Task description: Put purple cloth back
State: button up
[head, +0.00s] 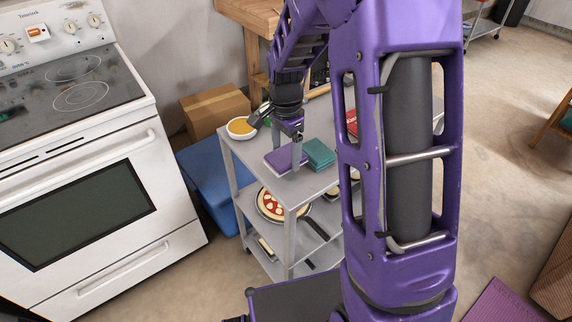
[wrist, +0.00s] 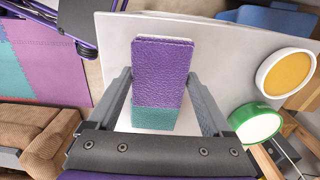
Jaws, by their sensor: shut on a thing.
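The purple cloth (head: 280,158) looks like a thick folded block at the near edge of the grey cart's top shelf (head: 262,148). My gripper (head: 295,165) is over it, pointing down. In the wrist view the purple cloth (wrist: 160,62) lies between the two fingers of my gripper (wrist: 160,78), which are shut on it. A teal folded cloth (head: 320,153) is just right of it in the head view. In the wrist view the teal piece (wrist: 153,118) shows directly below the purple one. Whether the purple cloth touches the shelf is unclear.
A bowl of yellow content (head: 241,127) stands at the shelf's left corner. A green-rimmed container (wrist: 255,125) is near my right finger in the wrist view. A red item (head: 351,122) is partly behind my arm. A pizza (head: 272,204) sits on the lower shelf. The stove (head: 90,170) is left.

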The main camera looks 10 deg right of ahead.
aim_at(286, 154)
jog(key=shift+f+b, duration=0.3)
jog(key=shift+f, duration=1.5)
jog(key=shift+f, duration=0.1)
jog(key=o, duration=1)
notch_tip(286, 154, up, 12)
jog(key=shift+r+p, duration=0.15)
jog(key=shift+p, duration=0.95)
